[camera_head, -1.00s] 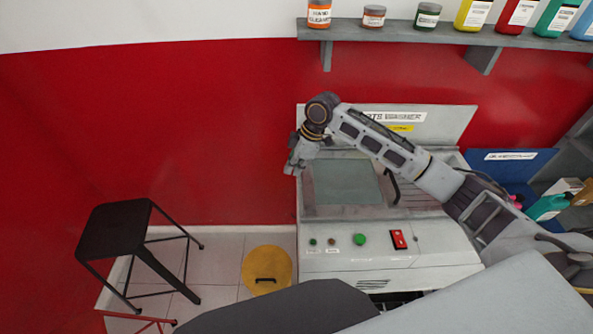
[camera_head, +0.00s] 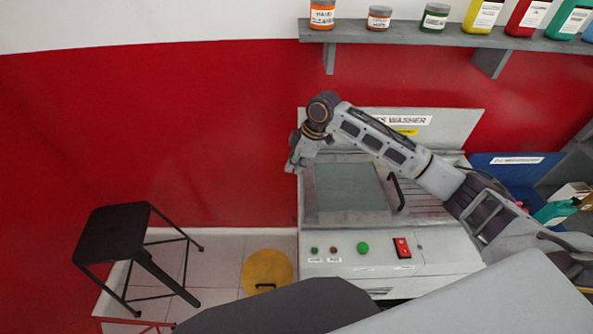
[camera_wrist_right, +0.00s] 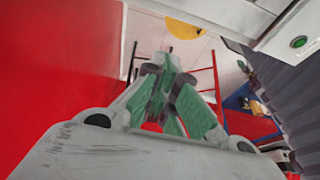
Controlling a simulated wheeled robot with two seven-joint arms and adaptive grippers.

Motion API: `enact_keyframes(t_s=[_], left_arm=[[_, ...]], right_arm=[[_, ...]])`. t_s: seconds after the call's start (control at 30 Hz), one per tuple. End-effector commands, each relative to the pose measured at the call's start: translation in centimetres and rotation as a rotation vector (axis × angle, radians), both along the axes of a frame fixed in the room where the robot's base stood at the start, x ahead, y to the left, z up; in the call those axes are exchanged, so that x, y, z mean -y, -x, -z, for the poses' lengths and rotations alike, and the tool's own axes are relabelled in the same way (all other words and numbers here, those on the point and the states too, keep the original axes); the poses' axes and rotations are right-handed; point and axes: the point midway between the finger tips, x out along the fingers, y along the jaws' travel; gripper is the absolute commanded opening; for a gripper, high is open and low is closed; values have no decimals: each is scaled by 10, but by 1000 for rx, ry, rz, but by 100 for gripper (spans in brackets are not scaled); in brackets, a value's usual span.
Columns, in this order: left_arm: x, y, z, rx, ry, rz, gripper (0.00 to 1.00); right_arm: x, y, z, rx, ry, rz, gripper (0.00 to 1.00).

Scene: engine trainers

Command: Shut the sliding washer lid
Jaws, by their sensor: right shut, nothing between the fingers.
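The parts washer (camera_head: 440,262) is a pale grey cabinet with an upright back panel. Its lid (camera_head: 350,187) has a greenish see-through pane and a dark handle (camera_head: 397,190) at its right side. The lid lies over the left part of the top, and a slatted grey area (camera_head: 425,197) shows to its right, partly behind my right arm. My right gripper (camera_head: 293,166) is shut and empty, pointing down by the washer's upper left edge, left of the lid. Its green-padded fingers (camera_wrist_right: 166,80) show in the right wrist view. My left gripper is not in view.
A black stool (camera_head: 118,235) and a round yellow lid-like disc (camera_head: 267,270) stand on the floor at left. A shelf (camera_head: 410,38) with bottles and jars runs above the washer. A blue bin (camera_head: 505,170) is at right. The red wall is close behind.

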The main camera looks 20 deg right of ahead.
Motion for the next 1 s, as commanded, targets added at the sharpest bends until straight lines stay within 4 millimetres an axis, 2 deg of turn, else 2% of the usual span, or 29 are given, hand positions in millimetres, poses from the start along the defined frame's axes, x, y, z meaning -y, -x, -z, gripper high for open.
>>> enact_keyframes(t_s=[0.33, 0.83, 1.0], left_arm=[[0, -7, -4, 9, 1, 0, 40], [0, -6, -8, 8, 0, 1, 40], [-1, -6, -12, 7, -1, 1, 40]], right_arm=[[-12, -3, 36, -2, -1, -1, 0], [-30, -8, 88, -1, 0, 0, 0], [-16, -5, 87, -1, 2, 1, 0]])
